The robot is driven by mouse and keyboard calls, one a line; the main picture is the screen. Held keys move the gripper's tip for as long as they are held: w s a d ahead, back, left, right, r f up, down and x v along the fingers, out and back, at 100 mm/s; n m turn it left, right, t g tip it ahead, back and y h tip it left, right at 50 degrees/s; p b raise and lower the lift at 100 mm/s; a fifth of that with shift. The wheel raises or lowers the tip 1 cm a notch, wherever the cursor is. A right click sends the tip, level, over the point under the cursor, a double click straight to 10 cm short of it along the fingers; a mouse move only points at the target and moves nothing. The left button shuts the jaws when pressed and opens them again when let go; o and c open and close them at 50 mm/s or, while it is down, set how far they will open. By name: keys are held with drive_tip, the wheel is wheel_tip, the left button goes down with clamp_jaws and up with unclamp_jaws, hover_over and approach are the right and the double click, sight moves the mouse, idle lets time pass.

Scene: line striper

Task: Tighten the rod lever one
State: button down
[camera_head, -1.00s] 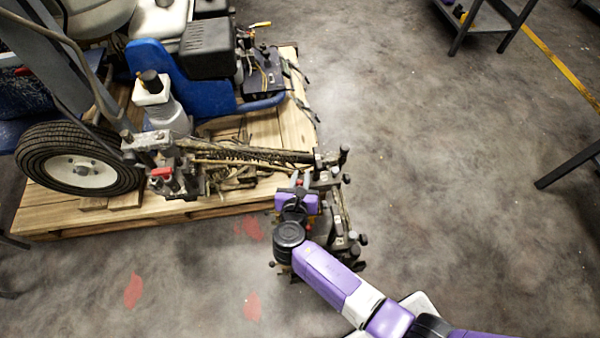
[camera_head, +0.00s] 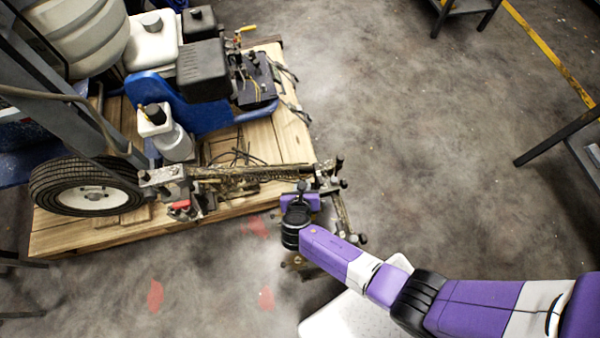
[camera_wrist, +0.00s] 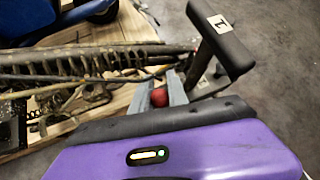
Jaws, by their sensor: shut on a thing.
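The line striper's rod assembly (camera_head: 250,173) reaches right from the wheel side past the pallet's edge. My gripper (camera_head: 300,188) is at its right end, seen from above and partly hidden by my wrist. In the wrist view, my gripper's grey fingers (camera_wrist: 171,84) are closed around a red knob (camera_wrist: 159,97). The knob's stem and mount are hidden. A black T-shaped handle (camera_wrist: 222,40) with a white label reading "1" stands just right of the fingers, apart from the red knob. A second label shows lower on its post.
The striper's tyre (camera_head: 85,185) and blue frame (camera_head: 190,105) stand on a wooden pallet (camera_head: 290,140). A dark-legged table (camera_head: 560,138) is at right. Another stand (camera_head: 465,12) is at the top. The floor between is clear.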

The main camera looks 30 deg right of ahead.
drive_tip(key=shift+w+g+p, duration=0.1)
drive_tip(key=shift+g+p, duration=0.2)
drive_tip(key=shift+p, duration=0.1)
drive_tip(key=c, duration=1.6)
unclamp_jaws()
drive_tip(key=shift+p+v, duration=1.25)
drive_tip(key=shift+v, duration=2.65)
